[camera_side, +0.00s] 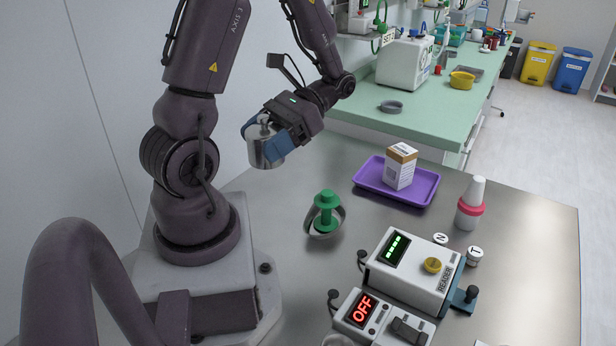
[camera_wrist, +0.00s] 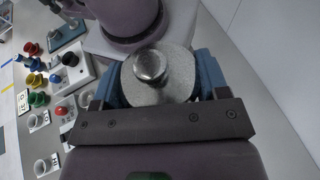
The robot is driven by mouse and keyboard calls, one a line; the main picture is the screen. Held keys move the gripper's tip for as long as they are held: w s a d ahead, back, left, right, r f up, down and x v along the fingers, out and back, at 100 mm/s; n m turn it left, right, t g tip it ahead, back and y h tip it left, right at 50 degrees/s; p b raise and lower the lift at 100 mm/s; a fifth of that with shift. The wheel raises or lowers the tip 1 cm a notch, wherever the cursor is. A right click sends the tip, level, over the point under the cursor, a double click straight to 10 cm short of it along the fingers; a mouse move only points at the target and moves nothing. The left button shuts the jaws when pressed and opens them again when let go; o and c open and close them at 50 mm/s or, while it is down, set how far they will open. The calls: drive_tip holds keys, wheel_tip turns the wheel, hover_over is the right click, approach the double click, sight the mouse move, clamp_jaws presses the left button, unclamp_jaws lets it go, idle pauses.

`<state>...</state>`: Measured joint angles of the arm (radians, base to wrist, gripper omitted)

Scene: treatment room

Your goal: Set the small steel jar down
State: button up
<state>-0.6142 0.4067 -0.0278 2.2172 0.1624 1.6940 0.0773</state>
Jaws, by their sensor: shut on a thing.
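The small steel jar (camera_side: 266,148) is a shiny metal cylinder with a knobbed lid. My gripper (camera_side: 268,139) is shut on it, with blue fingers on its sides. The jar hangs in the air above the steel table (camera_side: 470,290), near my base. In the wrist view, the jar (camera_wrist: 172,72) is seen from above, its round knob toward the camera. Its lower part is hidden there. The fingers of my gripper (camera_wrist: 160,85) are on both sides of it.
A green object in a grey ring (camera_side: 327,215) stands below and right of the jar. Farther right are a purple tray (camera_side: 366,184) with a box (camera_side: 401,167), a white-and-pink bottle (camera_side: 470,205), and the reader (camera_side: 405,285). An OFF device (camera_side: 378,318) is in front.

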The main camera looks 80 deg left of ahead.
drive_tip(key=w+a+r+m+t+y, duration=0.3)
drive_tip(key=a+r+m+t+y, duration=0.15)
drive_tip(key=a+m+y, duration=0.4)
drive_tip(key=w+a+r+m+t+y, duration=0.2)
drive_tip(key=a+r+m+t+y, duration=0.25)
drive_tip(key=m+y, duration=0.65)
wheel_tip(320, 180, down, 18)
drive_tip(key=a, duration=0.1)
drive_tip(key=shift+h, duration=0.35)
drive_tip(key=w+a+f, duration=0.2)
drive_tip(key=a+f, duration=0.1)
drive_tip(key=w+a+f, duration=0.3)
drive_tip(key=a, duration=0.1)
drive_tip(key=w+a+f, duration=0.2)
drive_tip(key=a+f, duration=0.1)
drive_tip(key=a, duration=0.1)
drive_tip(key=shift+w+f, duration=0.2)
drive_tip(key=shift+f, duration=0.1)
drive_tip(key=shift+w+a+f, duration=0.1)
drive_tip(key=shift+a+f, duration=0.05)
drive_tip(key=shift+f, duration=0.75)
drive_tip(key=shift+w+a+f, duration=0.1)
drive_tip(key=shift+f, duration=0.8)
drive_tip(key=shift+f, duration=0.1)
drive_tip(key=o, duration=1)
drive_tip(key=shift+s, duration=0.1)
